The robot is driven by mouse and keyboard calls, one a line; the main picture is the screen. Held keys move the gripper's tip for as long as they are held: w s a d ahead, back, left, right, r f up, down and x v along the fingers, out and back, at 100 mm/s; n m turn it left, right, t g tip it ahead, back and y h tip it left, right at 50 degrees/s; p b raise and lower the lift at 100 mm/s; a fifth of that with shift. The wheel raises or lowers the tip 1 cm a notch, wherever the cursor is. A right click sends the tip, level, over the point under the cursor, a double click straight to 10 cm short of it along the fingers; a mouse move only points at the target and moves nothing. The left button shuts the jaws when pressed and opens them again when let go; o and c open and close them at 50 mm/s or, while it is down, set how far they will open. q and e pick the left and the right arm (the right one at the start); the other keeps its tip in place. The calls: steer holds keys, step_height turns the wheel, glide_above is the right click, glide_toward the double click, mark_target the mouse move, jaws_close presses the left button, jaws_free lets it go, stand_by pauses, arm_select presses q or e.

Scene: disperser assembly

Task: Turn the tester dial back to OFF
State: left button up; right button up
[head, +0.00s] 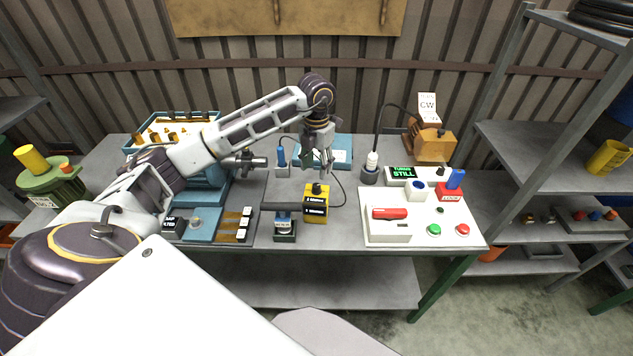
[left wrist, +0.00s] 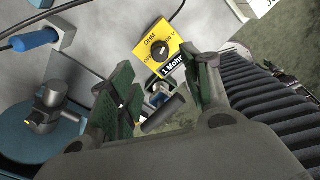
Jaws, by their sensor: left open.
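The tester (head: 316,204) is a yellow and black box on the bench, right of its middle. It also shows in the left wrist view (left wrist: 176,42), with OHM, a voltage mark and a "Mohm" display on its face. Its round black dial (left wrist: 159,53) sits between these marks; I cannot tell where its pointer stands. In the head view the dial (head: 316,189) is a small dark knob on top. My left gripper (head: 320,168) is open above the tester, pointing down. In the left wrist view its green-padded fingers (left wrist: 163,92) are apart, with the dial beyond them. My right gripper is not in view.
A dark cylinder (head: 283,206) lies left of the tester. A cable runs behind the tester. A white control panel (head: 385,228) with buttons is to the right, and a blue-based fixture (head: 200,222) to the left.

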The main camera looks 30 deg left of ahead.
mark_target(316, 185)
arm_select(q)
step_height(316, 185, down, 7)
steer(key=shift+r+p, duration=0.1)
steer(key=shift+p, duration=0.5)
steer(key=shift+f, duration=0.45)
steer(key=shift+c, duration=0.2)
steer(key=c, duration=1)
